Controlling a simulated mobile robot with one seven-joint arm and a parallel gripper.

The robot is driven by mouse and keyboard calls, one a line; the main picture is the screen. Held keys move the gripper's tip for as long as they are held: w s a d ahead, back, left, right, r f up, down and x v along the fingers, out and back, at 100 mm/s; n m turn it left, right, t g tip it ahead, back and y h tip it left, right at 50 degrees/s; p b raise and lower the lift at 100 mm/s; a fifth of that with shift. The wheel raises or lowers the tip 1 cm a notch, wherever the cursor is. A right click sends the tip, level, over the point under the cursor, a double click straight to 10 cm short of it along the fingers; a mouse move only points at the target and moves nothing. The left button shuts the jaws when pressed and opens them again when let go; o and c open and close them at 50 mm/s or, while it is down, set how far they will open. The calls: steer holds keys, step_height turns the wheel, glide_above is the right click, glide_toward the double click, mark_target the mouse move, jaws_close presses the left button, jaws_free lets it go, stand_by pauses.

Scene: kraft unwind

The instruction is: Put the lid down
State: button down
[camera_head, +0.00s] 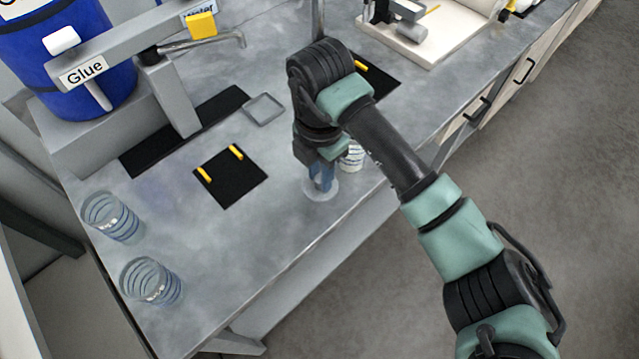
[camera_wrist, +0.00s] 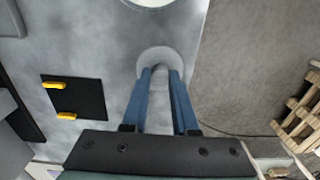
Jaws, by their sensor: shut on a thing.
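The lid is a pale, translucent round disc (camera_head: 319,193), at the front edge of the grey worktop in the head view. In the wrist view the lid (camera_wrist: 160,53) is between and just beyond my blue fingertips. My gripper (camera_head: 320,184) points down and is shut on the lid; the wrist view shows the two fingers (camera_wrist: 163,72) with a narrow gap between them. The lid is at or just above the worktop; I cannot tell whether it touches. My fingers hide part of it.
A clear jar (camera_head: 352,157) stands right behind my gripper, partly hidden. Two clear cups (camera_head: 112,217) (camera_head: 150,281) stand at the left front. A black mat (camera_head: 230,177) with yellow bars lies left of my gripper. The worktop between mat and cups is clear. A blue drum (camera_head: 75,60) and Glue dispenser (camera_head: 85,70) stand behind.

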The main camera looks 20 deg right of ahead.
mark_target(312, 189)
steer(key=shift+f, duration=1.95)
steer(key=shift+f, duration=0.1)
steer(key=c, duration=0.7)
jaws_free()
